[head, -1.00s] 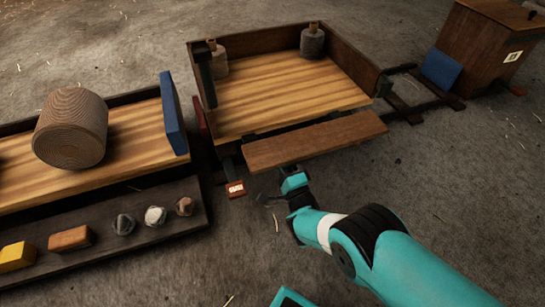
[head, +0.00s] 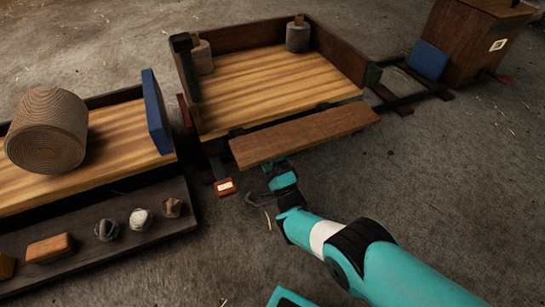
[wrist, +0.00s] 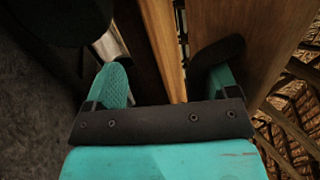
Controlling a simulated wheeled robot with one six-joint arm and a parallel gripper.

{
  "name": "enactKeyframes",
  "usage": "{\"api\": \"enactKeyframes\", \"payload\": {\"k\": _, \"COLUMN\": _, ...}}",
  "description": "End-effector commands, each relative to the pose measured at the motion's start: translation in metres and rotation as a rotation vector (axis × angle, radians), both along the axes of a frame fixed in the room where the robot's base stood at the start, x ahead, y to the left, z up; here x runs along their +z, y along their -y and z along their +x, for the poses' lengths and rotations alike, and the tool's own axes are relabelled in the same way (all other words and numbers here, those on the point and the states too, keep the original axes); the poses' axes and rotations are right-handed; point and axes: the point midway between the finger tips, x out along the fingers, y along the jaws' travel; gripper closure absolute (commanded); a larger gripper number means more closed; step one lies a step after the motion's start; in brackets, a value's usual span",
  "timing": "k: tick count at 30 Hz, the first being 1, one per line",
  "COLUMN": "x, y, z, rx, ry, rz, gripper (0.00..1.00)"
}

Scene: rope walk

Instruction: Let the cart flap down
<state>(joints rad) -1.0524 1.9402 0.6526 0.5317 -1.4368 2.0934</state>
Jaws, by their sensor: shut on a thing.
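The cart (head: 275,85) is a dark wooden box with a pale striped floor, in the upper middle of the head view. Its flap (head: 310,134), a long brown board, hangs out along the near side, tilted and a little apart from the floor's edge. My gripper (head: 278,175) is at the flap's lower edge, left of its middle. In the wrist view, the board edge (wrist: 165,45) runs between my two fingers, and I am shut on it. The exact contact of the fingertips is partly hidden.
Two spools (head: 298,36) stand at the back of the cart. A second cart on the left holds a big rope roll (head: 48,130) and a blue panel (head: 156,112). A red labelled tag (head: 225,187) is near my gripper. Bare floor (head: 450,190) lies to the right.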

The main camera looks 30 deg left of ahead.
Motion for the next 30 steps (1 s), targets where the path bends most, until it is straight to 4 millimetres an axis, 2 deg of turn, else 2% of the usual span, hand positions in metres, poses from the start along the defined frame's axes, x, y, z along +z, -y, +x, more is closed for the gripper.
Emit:
{"api": "enactKeyframes", "payload": {"k": 1, "x": -0.025, "y": 0.0, "z": -0.016, "rx": 0.022, "ry": -0.035, "rz": -0.036, "gripper": 0.63}}
{"api": "enactKeyframes", "payload": {"k": 2, "x": -0.025, "y": 0.0, "z": -0.016, "rx": 0.022, "ry": -0.035, "rz": -0.036, "gripper": 0.22}}
{"api": "enactKeyframes", "payload": {"k": 3, "x": -0.025, "y": 0.001, "z": -0.016, "rx": 0.021, "ry": -0.034, "rz": -0.036, "gripper": 0.27}}
{"api": "enactKeyframes", "payload": {"k": 8, "x": -0.025, "y": 0.001, "z": -0.016, "rx": 0.022, "ry": -0.031, "rz": -0.035, "gripper": 0.24}}
{"api": "enactKeyframes", "payload": {"k": 18, "x": -0.022, "y": 0.011, "z": -0.022, "rx": 0.021, "ry": -0.028, "rz": -0.033, "gripper": 0.29}}
{"api": "enactKeyframes", "payload": {"k": 24, "x": -0.028, "y": 0.032, "z": -0.032, "rx": 0.017, "ry": -0.026, "rz": -0.024, "gripper": 0.43}}
{"api": "enactKeyframes", "payload": {"k": 26, "x": -0.031, "y": 0.039, "z": -0.035, "rx": 0.014, "ry": -0.026, "rz": -0.024, "gripper": 0.45}}
{"api": "enactKeyframes", "payload": {"k": 27, "x": -0.033, "y": 0.043, "z": -0.037, "rx": 0.013, "ry": -0.025, "rz": -0.022, "gripper": 0.61}}
{"api": "enactKeyframes", "payload": {"k": 30, "x": -0.035, "y": 0.052, "z": -0.038, "rx": 0.006, "ry": -0.022, "rz": -0.016, "gripper": 0.61}}
